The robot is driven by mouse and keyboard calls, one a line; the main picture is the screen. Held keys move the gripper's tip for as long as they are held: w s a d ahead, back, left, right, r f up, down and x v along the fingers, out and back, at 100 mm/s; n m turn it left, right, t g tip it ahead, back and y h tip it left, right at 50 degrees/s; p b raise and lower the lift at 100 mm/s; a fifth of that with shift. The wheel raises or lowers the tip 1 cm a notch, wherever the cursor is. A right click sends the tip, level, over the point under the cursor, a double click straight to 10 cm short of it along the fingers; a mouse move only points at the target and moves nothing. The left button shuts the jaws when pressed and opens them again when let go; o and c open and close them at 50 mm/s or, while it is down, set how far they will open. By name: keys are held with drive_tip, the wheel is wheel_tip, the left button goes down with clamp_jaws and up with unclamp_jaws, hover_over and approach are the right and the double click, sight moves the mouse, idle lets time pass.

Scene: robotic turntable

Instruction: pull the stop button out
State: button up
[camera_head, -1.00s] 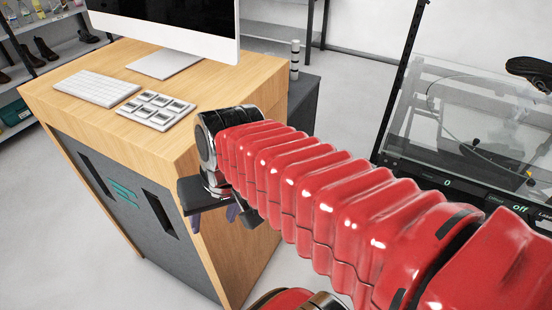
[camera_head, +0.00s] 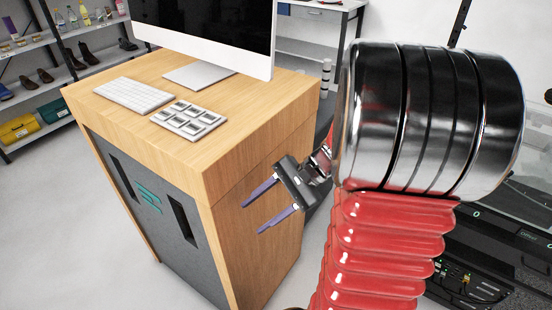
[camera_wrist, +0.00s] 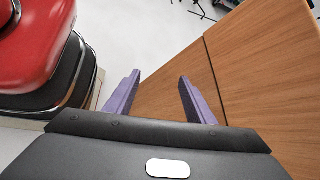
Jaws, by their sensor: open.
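I cannot make out a stop button in any view. A panel of several silver-framed switches (camera_head: 188,119) lies on the wooden desk (camera_head: 236,139), beside the keyboard. My gripper (camera_head: 257,209) is open and empty, in front of the desk's right side and below its top. Its two purple fingers point left and down in the head view. In the wrist view my gripper (camera_wrist: 158,85) shows its fingers apart with nothing between them. The desk's wooden side (camera_wrist: 262,62) fills the right of that view.
A white keyboard (camera_head: 134,94) and a large monitor (camera_head: 215,30) stand on the desk. A dark machine (camera_head: 480,265) is at the lower right, partly behind my arm. Shelves with shoes and bottles (camera_head: 62,60) are at the back left. The floor left of the desk is clear.

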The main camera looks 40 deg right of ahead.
drive_tip(key=s+d+f+m+t+h, duration=0.1)
drive_tip(key=d+f+m+t, duration=0.3)
drive_tip(key=d, duration=0.9)
drive_tip(key=s+d+f+m+t+h, duration=0.2)
drive_tip(key=d+f+m+t, duration=0.2)
drive_tip(key=d+m+t, duration=0.5)
drive_tip(key=d+m, duration=0.3)
drive_tip(key=d, duration=0.1)
drive_tip(key=shift+s, duration=0.15)
drive_tip(key=shift+f, duration=0.1)
drive_tip(key=x, duration=1.4)
drive_tip(key=shift+c, duration=0.4)
drive_tip(key=shift+d, duration=0.1)
clamp_jaws()
